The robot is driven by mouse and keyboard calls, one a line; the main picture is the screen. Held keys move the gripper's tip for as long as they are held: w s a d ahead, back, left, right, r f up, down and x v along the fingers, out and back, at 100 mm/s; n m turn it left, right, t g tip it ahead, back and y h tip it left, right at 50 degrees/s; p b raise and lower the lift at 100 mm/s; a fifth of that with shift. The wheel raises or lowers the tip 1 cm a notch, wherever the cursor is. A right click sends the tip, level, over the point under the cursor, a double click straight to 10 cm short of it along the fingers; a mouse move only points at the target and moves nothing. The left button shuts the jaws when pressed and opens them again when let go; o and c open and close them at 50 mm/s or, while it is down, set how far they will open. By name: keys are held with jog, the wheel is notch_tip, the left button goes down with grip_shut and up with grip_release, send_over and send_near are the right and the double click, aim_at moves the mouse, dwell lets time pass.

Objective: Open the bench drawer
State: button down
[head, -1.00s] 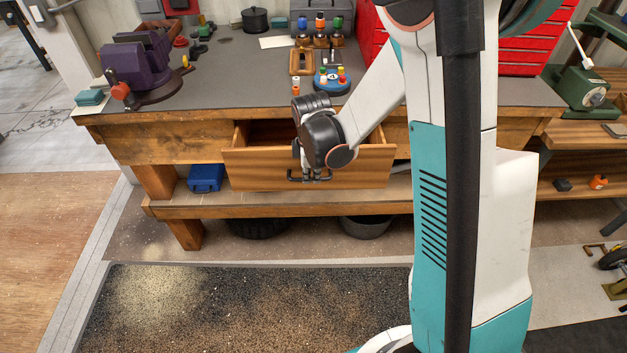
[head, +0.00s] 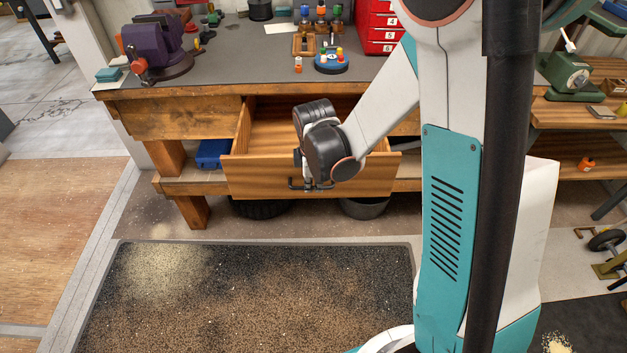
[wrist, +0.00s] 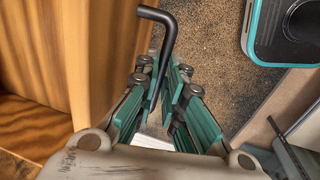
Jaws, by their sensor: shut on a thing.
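The bench drawer (head: 262,178) is a wooden drawer under the workbench, pulled well out, with its inside showing from above. Its dark bar handle (head: 296,185) is on the front face. My gripper (head: 311,182) is at that handle, its fingers mostly hidden behind my wrist in the head view. In the wrist view my gripper (wrist: 165,108) has its green-padded fingers on either side of the black handle (wrist: 168,40), shut on it. The drawer front (wrist: 85,55) stands close on the left there.
The workbench top (head: 230,65) holds a purple vise (head: 150,48), a blue round holder (head: 331,66) and a red cabinet (head: 378,30). A blue case (head: 210,153) is on the lower shelf. The floor mat (head: 260,285) before the bench is clear.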

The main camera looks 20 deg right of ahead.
jog(key=c, duration=1.7)
grip_release()
jog(key=r, duration=0.4)
jog(key=s+r, duration=0.1)
jog(key=r, duration=0.3)
jog(key=s+r, duration=0.1)
jog(key=r, duration=0.2)
jog(key=shift+a+r, duration=0.3)
jog(key=shift+r, duration=0.1)
jog(key=s+r+m+t, duration=0.1)
jog(key=s+r+m, duration=0.2)
jog(key=s+m, duration=0.2)
jog(key=s+r+m+t, duration=0.2)
jog(key=s+r+m, duration=0.1)
jog(key=s+m, duration=0.1)
jog(key=s+r+m+t, duration=0.2)
jog(key=s+r+m, duration=0.1)
jog(key=s+m, duration=0.2)
jog(key=shift+s+d+m+y, duration=0.15)
jog(key=shift+s+d, duration=0.05)
jog(key=shift+s, duration=0.25)
jog(key=shift+s+d+m+y, duration=0.15)
jog(key=shift+s, duration=0.3)
